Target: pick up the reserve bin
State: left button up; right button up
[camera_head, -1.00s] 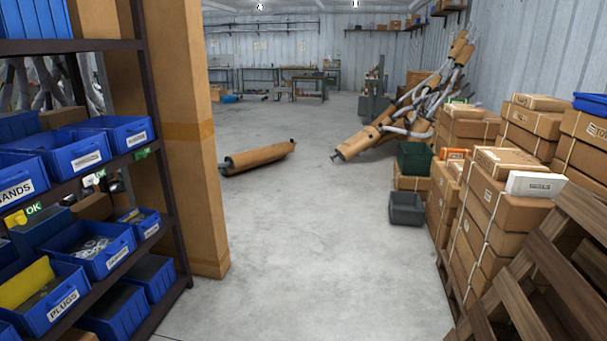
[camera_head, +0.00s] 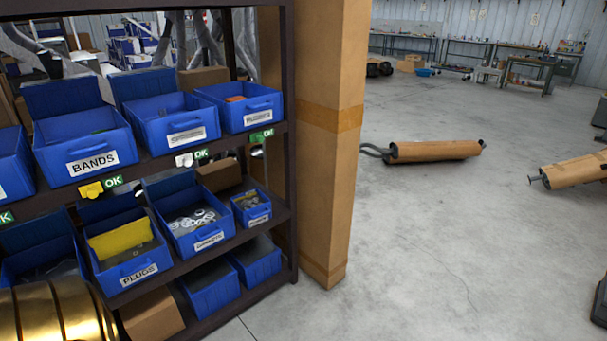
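Several blue bins stand on the dark shelving rack (camera_head: 268,143) at left. No label reading "reserve" is legible, so I cannot tell which is the reserve bin. The upper row has the BANDS bin (camera_head: 55,156), a middle bin (camera_head: 160,137) and a right bin (camera_head: 232,114). Other blue bins show partly behind the front ones, one behind BANDS (camera_head: 62,96) and one behind the middle bin (camera_head: 135,86). The lower row has the PLUGS bin (camera_head: 108,281) with a yellow card, and a bin of rings (camera_head: 186,241). Neither gripper is in view.
Green OK tags (camera_head: 114,182) hang on the shelf edge. A cardboard-wrapped post (camera_head: 325,185) stands at the rack's right end. A wrapped muffler (camera_head: 435,151) lies on the floor beyond, another wrapped piece (camera_head: 575,172) at right. The concrete floor between is clear.

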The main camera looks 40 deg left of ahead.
aim_at(253, 210)
jog(key=i+u, duration=0.25)
jog(key=i, duration=0.3)
jog(key=i+l+u, duration=0.1)
jog(key=i+u, duration=0.2)
jog(key=i, duration=0.25)
jog(key=i+l+u, duration=0.25)
jog(key=i, duration=0.25)
